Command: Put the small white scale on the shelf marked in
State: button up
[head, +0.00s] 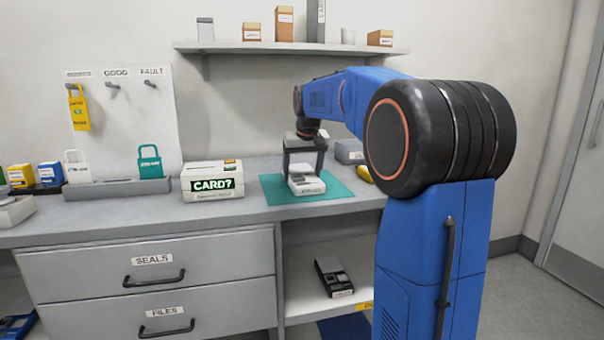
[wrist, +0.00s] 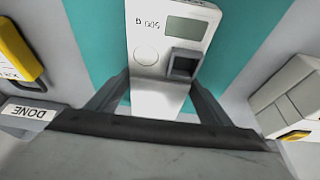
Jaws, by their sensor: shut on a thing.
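A small white scale (head: 306,186) is on or just above a teal mat (head: 340,192) on the counter. The wrist view shows its top (wrist: 150,50), with a grey display, a dark square part and the marking "B 005". My gripper (head: 304,172) points down over the scale, and its two fingers (wrist: 158,98) are shut on the scale's sides. Below the counter is an open shelf (head: 300,308) with a dark device (head: 334,277) on it. A yellow label (head: 365,305) on its front edge is mostly hidden by my arm. I see no readable "in" mark.
A yellow item (wrist: 18,52) and a "DONE" label (wrist: 28,111) lie on the mat's other side. Drawers marked SEALS (head: 150,270) and FILES are left of the open shelf. A wall shelf (head: 290,47) holds several boxes.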

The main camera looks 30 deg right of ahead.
jog(key=shift+f, duration=0.1)
jog(key=o, duration=1.3)
jog(key=shift+o, duration=0.2)
jog(key=v, duration=1.2)
